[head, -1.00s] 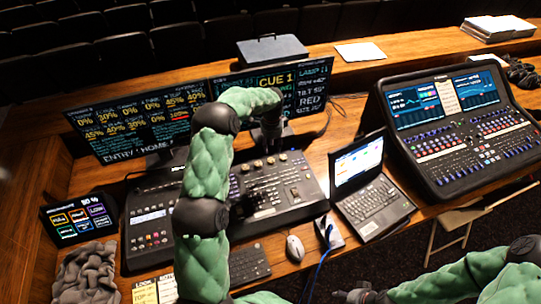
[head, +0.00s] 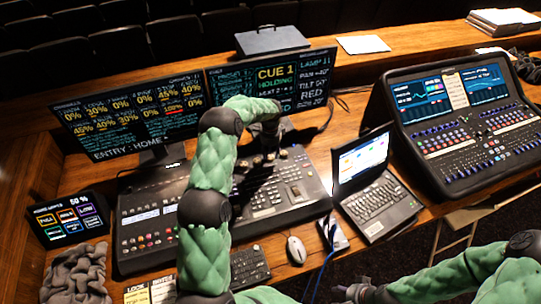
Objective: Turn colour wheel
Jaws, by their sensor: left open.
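The lighting console (head: 150,229) lies on the wooden desk below two monitors, with a row of small round knobs (head: 298,151) along its upper right edge. None of the knobs is labelled clearly enough to tell which is the colour wheel. My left arm reaches up across the console and bends over. My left gripper (head: 269,148) points down at the knob row, open, and hides some of the knobs. I cannot tell whether it touches one. My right gripper (head: 355,292) is at the bottom edge, dark and small; its fingers are unclear.
The left monitor (head: 125,118) and right monitor (head: 315,75) stand close behind the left gripper. A laptop (head: 375,200), mouse (head: 296,249) and large mixing desk (head: 460,130) are to the right. A small touch panel (head: 68,217) and grey cloth (head: 78,272) are at left.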

